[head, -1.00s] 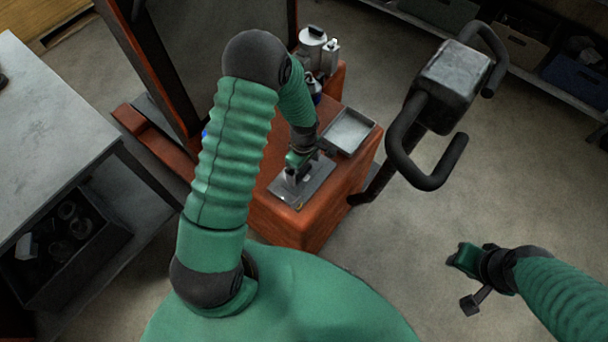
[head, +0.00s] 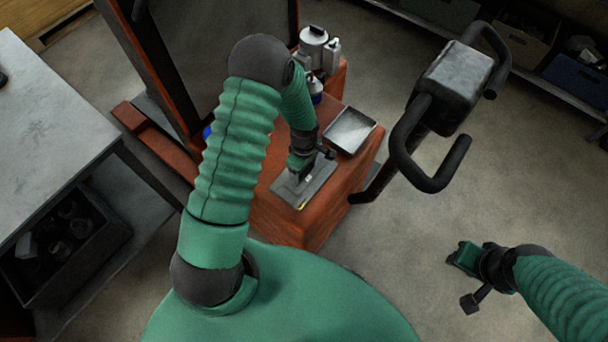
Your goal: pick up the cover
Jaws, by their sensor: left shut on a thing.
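The cover (head: 318,184) is a flat grey plate with a small yellow mark near its front corner. It lies over the top of the orange-red block, near its front edge. I cannot tell whether it touches the surface. My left gripper (head: 299,173) points down at the middle of the cover and is shut on it. The wrist hides the exact grip. My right gripper (head: 464,258) hangs over the floor at lower right, far from the cover. Its jaw gap is too small to make out.
A shallow metal tray (head: 350,130) sits just behind the cover on the orange-red block (head: 283,222). Canisters (head: 313,45) stand farther back. A dark post with looped handles (head: 430,180) rises to the right. A grey table (head: 50,130) is at left.

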